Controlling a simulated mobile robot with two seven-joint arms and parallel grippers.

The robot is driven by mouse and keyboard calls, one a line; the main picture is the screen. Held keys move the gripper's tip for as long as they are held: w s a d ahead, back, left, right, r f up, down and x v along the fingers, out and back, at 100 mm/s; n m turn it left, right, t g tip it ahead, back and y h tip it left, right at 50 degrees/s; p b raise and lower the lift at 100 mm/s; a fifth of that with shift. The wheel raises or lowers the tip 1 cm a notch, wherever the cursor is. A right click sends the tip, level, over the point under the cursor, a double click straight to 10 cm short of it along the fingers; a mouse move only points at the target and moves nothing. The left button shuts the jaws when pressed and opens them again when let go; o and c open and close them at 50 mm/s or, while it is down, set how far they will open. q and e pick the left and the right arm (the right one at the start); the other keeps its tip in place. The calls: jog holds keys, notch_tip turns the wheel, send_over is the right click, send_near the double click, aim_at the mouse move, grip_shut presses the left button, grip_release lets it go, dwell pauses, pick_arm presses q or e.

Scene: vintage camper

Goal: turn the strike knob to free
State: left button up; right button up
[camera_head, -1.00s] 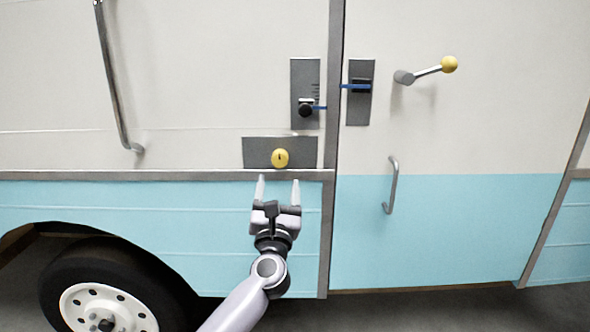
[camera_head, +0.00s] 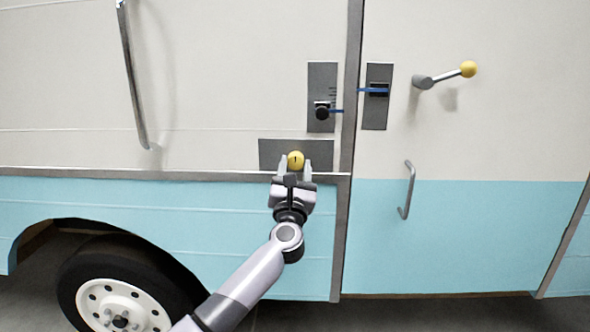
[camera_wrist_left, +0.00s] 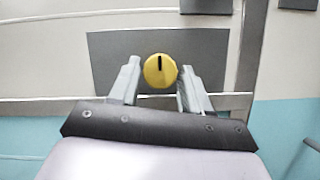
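The strike knob is a round yellow knob (camera_head: 295,159) with a dark pointer mark, on a dark grey plate (camera_head: 268,153) low on the camper wall. In the left wrist view the knob (camera_wrist_left: 160,71) shows its mark pointing straight up. My left gripper (camera_head: 295,168) is open, with one finger on each side of the knob. In the left wrist view the fingertips (camera_wrist_left: 159,75) flank the knob with gaps on both sides, and neither seems to touch it. My right gripper is not in view.
Above the plate is a grey panel with a black knob (camera_head: 321,112) and blue bolt. Across the door seam is a strike panel (camera_head: 376,112). A yellow-tipped lever (camera_head: 445,75) and a door handle (camera_head: 407,190) stick out to the right. A long grab rail (camera_head: 131,80) is at left.

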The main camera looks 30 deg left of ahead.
pick_arm(q)
jog(key=c, duration=0.6)
